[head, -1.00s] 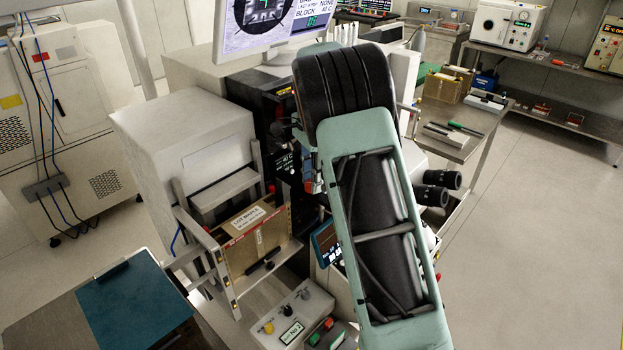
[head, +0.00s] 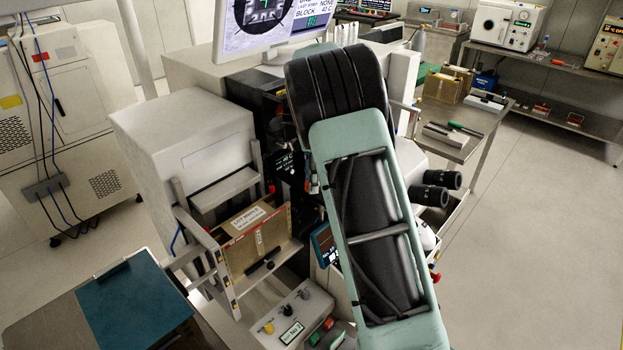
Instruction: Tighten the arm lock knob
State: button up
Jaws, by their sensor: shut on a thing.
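My arm's black joint and pale green link fill the middle of the head view and cover much of the bonding machine. My gripper is not in view. I cannot make out the arm lock knob; no part in view can be identified as it. A small red part (head: 435,277) shows just right of my arm, but I cannot tell what it is. The microscope's black eyepieces (head: 436,189) stick out to the right of my arm.
A monitor (head: 268,25) stands at the back. A brown magazine box (head: 255,237) sits in a metal frame left of my arm. A control box (head: 292,312) with knobs is in front. A teal mat (head: 135,300) lies on the table at lower left. The floor (head: 535,255) at right is clear.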

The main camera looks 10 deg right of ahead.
jog(key=shift+w+r, duration=0.2)
jog(key=shift+r, duration=0.1)
jog(key=o, duration=0.9)
jog(key=shift+o, duration=1.3)
jog(key=shift+s, duration=0.1)
jog(key=shift+f, duration=0.15)
notch_tip(320, 180, up, 12)
jog(key=shift+s, duration=0.1)
